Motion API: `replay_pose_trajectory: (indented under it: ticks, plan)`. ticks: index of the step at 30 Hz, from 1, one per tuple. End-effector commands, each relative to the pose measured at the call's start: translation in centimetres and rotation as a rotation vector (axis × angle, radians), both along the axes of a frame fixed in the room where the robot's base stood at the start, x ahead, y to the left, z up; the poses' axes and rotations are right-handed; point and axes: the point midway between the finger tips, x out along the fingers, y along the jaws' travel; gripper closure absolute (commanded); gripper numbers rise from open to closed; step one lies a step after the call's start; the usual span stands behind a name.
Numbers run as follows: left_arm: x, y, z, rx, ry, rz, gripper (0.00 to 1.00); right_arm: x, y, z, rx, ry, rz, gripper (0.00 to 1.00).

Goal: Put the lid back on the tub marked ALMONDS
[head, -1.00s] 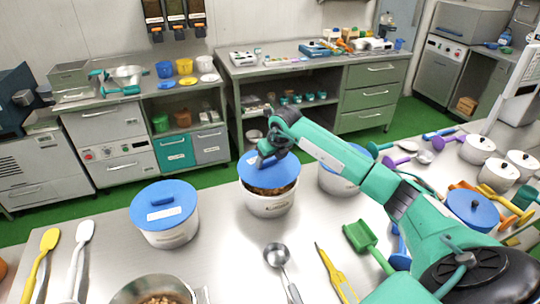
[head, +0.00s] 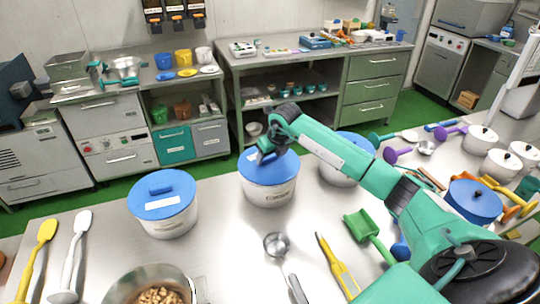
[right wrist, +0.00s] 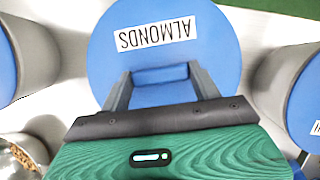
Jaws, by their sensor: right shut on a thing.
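The blue lid (head: 286,170) with the label ALMONDS lies level over the rim of a white tub (head: 270,196), middle of the row on the near steel table. No contents show beneath it. My right gripper (head: 263,158) is shut on the lid's raised blue handle. In the right wrist view the fingers are on both sides of the handle (right wrist: 160,75), and the ALMONDS label (right wrist: 156,32) is upside down. The tub's own marking is too small to read. My left gripper is not in view.
Similar lidded tubs stand left (head: 163,203) and right (head: 340,172) of it. A metal pan of nuts (head: 158,292), a steel scoop (head: 277,246), a yellow thermometer-like tool (head: 338,268) and a green scoop (head: 362,224) lie in front. Bare table shows between them.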

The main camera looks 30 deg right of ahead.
Motion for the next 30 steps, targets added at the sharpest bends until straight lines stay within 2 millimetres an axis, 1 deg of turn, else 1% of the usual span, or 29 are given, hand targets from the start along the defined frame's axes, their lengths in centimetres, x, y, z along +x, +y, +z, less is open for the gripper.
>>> replay_pose_trajectory:
  ticks: [30]
  plan:
    - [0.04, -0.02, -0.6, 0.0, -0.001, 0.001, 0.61, 0.03, 0.04, 0.1, 0.0, -0.001, 0.0, 0.6]
